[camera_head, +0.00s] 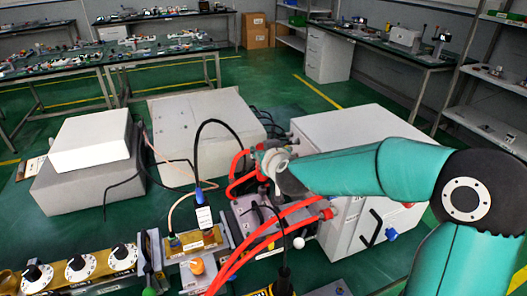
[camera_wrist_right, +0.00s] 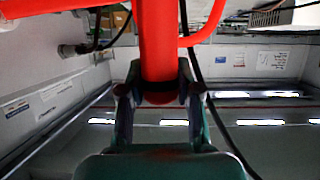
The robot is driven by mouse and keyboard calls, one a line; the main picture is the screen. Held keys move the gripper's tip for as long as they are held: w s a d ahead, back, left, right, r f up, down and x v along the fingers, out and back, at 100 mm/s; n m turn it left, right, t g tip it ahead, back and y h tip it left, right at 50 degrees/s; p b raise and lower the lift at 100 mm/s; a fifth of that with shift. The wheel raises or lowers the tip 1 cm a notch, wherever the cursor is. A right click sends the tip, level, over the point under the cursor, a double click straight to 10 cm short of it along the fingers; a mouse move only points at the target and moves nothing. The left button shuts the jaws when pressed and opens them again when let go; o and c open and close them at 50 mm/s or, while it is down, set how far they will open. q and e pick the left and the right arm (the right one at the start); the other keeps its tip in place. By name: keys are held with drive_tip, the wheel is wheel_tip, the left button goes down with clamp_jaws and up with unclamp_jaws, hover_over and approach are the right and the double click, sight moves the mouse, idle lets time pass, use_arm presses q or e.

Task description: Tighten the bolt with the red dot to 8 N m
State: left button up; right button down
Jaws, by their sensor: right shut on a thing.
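My right arm reaches in from the right in the head view, and its gripper (camera_head: 268,162) is beside the red hoses (camera_head: 239,166) in front of the white cabinet. In the right wrist view, the gripper's fingers (camera_wrist_right: 158,97) are shut around a thick red tube-like piece (camera_wrist_right: 158,45), which runs upward between them. Its far end is cut off by the frame. I cannot make out the bolt with the red dot or a torque tool for certain. A black-and-yellow item (camera_head: 281,284), perhaps a tool, stands at the bottom edge. My left gripper is not in view.
A white cabinet (camera_head: 358,150) stands behind my right gripper. Grey boxes (camera_head: 190,130) are to the left. Red hoses and black cables cross the middle. A panel with several black knobs (camera_head: 78,265) is at the lower left. Open green floor lies behind.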

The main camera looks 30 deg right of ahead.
drive_tip(key=shift+s+f+b, duration=0.1)
drive_tip(key=shift+f+b, duration=0.35)
drive_tip(key=shift+f, duration=0.3)
idle(2.2)
wheel_tip(320, 180, up, 5)
drive_tip(key=p, duration=0.4)
drive_tip(key=shift+f, duration=0.2)
wheel_tip(320, 180, up, 5)
drive_tip(key=p, duration=0.5)
drive_tip(key=shift+d+f, duration=0.1)
drive_tip(key=shift+f, duration=0.05)
